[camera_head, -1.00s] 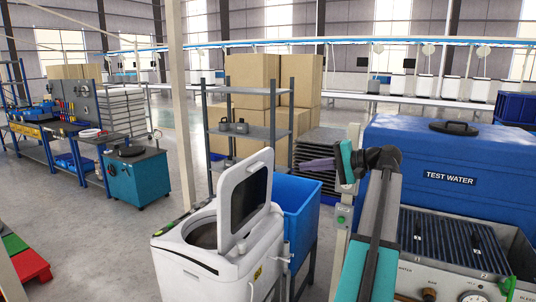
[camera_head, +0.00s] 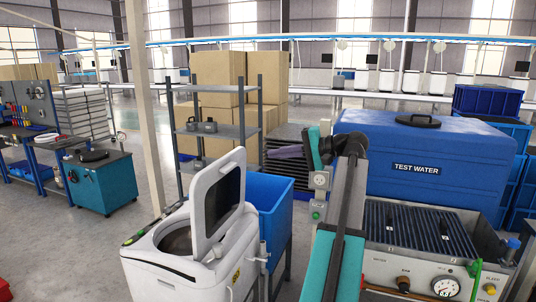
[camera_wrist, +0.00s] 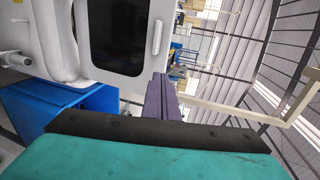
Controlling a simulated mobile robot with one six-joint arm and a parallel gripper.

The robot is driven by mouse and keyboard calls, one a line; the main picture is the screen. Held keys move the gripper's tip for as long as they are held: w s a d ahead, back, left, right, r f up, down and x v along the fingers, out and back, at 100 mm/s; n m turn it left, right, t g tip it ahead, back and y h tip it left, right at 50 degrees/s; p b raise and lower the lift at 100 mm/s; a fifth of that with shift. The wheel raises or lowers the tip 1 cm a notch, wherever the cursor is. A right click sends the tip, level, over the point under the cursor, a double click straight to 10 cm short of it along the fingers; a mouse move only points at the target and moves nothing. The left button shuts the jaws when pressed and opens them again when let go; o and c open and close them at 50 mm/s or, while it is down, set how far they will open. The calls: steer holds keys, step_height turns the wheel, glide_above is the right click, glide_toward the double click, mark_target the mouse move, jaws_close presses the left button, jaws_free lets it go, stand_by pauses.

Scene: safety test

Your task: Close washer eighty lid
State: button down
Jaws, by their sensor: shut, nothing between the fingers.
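The white top-loading washer (camera_head: 170,268) stands at the lower middle in the head view, with its round drum opening showing. Its lid (camera_head: 217,205), a white frame around a dark panel, stands raised and tilted at the right side of the opening. My gripper (camera_head: 274,153), with purple fingers, is to the right of the lid and above the blue bin; its fingers point left. It is shut and empty. In the wrist view the lid (camera_wrist: 118,38) fills the upper middle, just beyond the shut purple fingers (camera_wrist: 160,85). I cannot tell the exact gap; no contact shows.
A blue bin (camera_head: 268,195) on a stand is right behind the washer. A blue "TEST WATER" tank (camera_head: 460,150) and a test bench with gauges (camera_head: 420,262) stand at the right. A grey shelf (camera_head: 225,130) is behind. Open floor (camera_head: 75,240) lies to the left.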

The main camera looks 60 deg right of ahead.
steer(key=p, duration=0.3)
glide_toward(232, 155)
steer(key=d+x, duration=0.1)
steer(key=x, duration=0.3)
steer(key=shift+w+a+f, duration=0.2)
steer(key=shift+w+a, duration=0.5)
steer(key=shift+w, duration=0.25)
steer(key=shift+a, duration=0.2)
steer(key=shift+w+d, duration=0.1)
steer(key=shift+w, duration=0.05)
